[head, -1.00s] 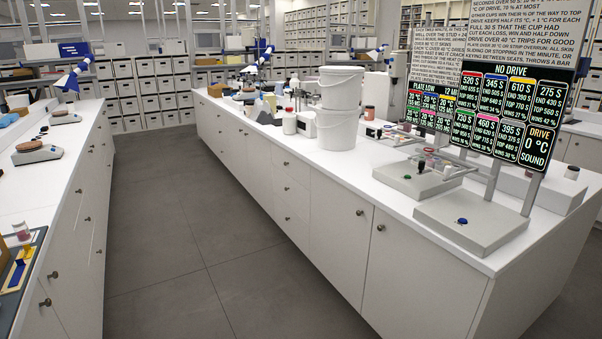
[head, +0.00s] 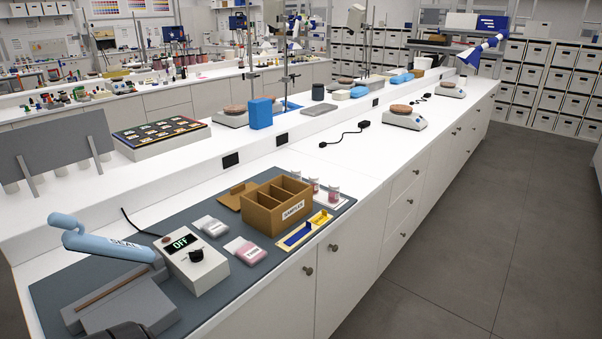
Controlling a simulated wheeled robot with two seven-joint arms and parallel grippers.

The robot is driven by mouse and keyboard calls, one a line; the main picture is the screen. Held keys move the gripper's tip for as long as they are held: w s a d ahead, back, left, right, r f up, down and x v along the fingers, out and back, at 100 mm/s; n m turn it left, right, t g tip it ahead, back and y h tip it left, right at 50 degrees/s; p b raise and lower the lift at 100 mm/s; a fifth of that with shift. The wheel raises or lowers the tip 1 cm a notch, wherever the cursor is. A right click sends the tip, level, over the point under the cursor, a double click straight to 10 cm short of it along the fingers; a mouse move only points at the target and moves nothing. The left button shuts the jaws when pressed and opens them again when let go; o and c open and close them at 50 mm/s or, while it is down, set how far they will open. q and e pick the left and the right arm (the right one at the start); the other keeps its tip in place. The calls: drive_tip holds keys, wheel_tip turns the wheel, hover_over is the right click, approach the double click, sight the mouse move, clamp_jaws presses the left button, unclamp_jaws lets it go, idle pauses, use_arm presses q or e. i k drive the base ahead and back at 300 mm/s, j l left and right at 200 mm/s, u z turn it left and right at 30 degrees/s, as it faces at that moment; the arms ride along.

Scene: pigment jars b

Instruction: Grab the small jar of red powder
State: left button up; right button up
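Small jars with pinkish-red contents stand on the counter just behind and right of a brown box labelled SAMPLES (head: 262,222). One small jar (head: 333,192) is at the right, and another small jar (head: 313,186) is to its left, partly hidden by the box. They are too small to tell which one holds red powder.
A grey mat (head: 235,272) carries a blue-handled sealer (head: 105,240), a control box reading OFF (head: 190,262), a white packet (head: 211,227), a pink packet (head: 246,250) and a yellow-and-blue tray (head: 300,236). A scale (head: 404,119) stands farther along. The floor (head: 480,230) at right is clear.

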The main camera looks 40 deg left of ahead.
sight(314, 181)
drive_tip(key=i+u, duration=0.15)
drive_tip(key=i, duration=0.7)
drive_tip(key=i+l+u, duration=0.2)
drive_tip(key=i, duration=0.6)
drive_tip(key=i+l+u, duration=0.1)
drive_tip(key=i+u, duration=0.35)
drive_tip(key=i+l+u, duration=0.2)
drive_tip(key=u, duration=0.2)
drive_tip(key=i+l+u, duration=0.6)
drive_tip(key=l+u, duration=0.15)
drive_tip(key=u, duration=0.15)
